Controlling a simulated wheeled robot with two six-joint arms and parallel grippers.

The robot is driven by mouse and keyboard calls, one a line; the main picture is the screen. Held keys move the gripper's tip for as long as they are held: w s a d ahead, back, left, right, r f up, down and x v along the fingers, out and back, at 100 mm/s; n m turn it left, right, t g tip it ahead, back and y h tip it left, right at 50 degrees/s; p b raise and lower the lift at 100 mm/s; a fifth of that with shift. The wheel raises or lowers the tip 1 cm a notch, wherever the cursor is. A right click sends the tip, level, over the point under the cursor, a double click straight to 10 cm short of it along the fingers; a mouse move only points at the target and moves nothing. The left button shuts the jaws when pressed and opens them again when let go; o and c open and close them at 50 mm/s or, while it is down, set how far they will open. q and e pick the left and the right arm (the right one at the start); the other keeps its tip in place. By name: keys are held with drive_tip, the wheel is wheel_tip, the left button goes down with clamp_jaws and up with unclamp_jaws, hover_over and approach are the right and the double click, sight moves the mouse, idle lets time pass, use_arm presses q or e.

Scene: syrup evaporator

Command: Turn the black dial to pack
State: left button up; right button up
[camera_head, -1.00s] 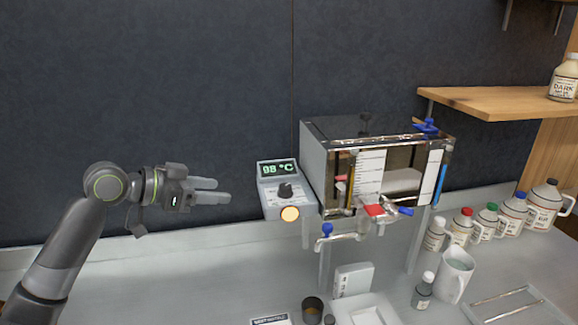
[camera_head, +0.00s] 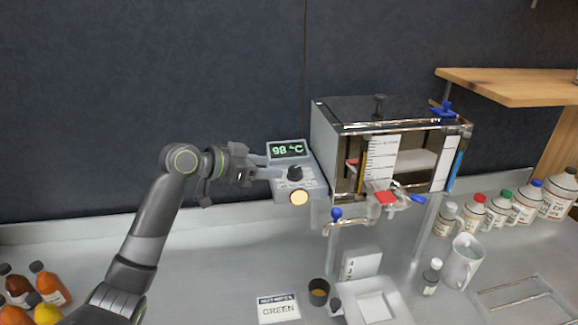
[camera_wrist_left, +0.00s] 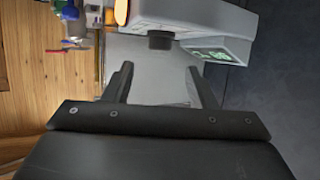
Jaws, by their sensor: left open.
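The black dial (camera_head: 295,173) is on the sloped face of a grey control box with a green display (camera_head: 288,149) reading 98 °C. A lit, pale orange round light (camera_head: 299,198) is below the dial. My left gripper (camera_head: 279,168) is open, just left of the dial, its fingers pointing right at the box. In the left wrist view the dial (camera_wrist_left: 160,40) is beyond and roughly between the open fingertips (camera_wrist_left: 160,82), apart from them. The dial's markings are too small to read. My right gripper is not in view.
A glass-fronted evaporator (camera_head: 420,150) with a red-handled and blue-handled valves stands right of the control box. Below are a dark cup (camera_head: 318,291), a white tray (camera_head: 374,308) and a GREEN card (camera_head: 278,309). Bottles line the right; dark wall is behind.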

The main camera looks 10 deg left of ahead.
sight(294, 169)
use_arm(q)
drive_tip(key=p+x, duration=0.1)
drive_tip(key=x, duration=0.6)
drive_tip(key=shift+w+d+f, duration=0.15)
drive_tip(key=c, duration=1)
